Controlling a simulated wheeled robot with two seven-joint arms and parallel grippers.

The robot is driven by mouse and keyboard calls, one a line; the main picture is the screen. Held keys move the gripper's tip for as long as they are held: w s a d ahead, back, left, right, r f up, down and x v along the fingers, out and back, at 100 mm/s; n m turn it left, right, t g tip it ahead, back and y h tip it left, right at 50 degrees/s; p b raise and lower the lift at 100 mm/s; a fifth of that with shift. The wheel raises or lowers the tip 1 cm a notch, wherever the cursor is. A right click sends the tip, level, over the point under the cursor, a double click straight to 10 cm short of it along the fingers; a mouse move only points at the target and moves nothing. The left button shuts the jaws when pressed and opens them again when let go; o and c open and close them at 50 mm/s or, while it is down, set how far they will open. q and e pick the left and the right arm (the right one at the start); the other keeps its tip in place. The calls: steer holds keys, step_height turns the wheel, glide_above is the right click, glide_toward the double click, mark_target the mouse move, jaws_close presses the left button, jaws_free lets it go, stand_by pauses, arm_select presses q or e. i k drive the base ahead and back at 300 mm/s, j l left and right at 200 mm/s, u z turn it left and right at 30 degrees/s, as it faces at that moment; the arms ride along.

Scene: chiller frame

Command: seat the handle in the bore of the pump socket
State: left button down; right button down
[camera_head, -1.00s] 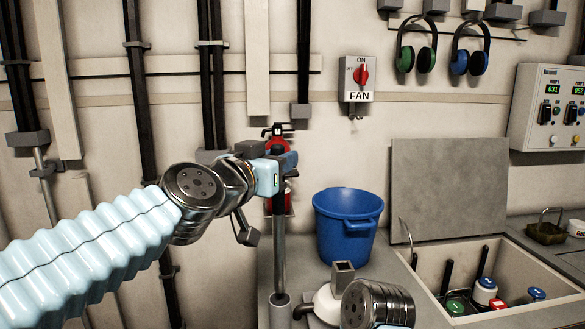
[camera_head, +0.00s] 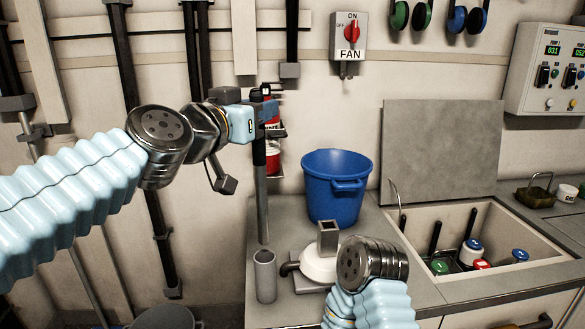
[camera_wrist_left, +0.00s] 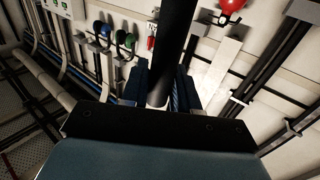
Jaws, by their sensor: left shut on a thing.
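The handle (camera_head: 261,195) is a long upright rod, dark at the top and grey metal below. My left gripper (camera_head: 270,119) is shut on its upper part. The handle's lower end is just above a grey open tube (camera_head: 265,277) on the counter, apparently clear of it. In the left wrist view the dark handle (camera_wrist_left: 175,50) runs between the blue fingers. The pump socket (camera_head: 328,238) is a square grey upright piece on a white pump body (camera_head: 317,265), right of the handle; its bore is hard to see. My right wrist shows beside the pump, but its gripper is not visible.
A blue bucket (camera_head: 335,188) stands behind the pump. A red extinguisher (camera_head: 272,150) is on the wall behind the handle. An open chiller well (camera_head: 540,243) with coloured-top items lies to the right, with its grey lid (camera_head: 440,150) upright behind.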

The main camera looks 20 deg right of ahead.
mark_target(327, 246)
steer(key=l+z, duration=0.45)
steer(key=l, duration=1.35)
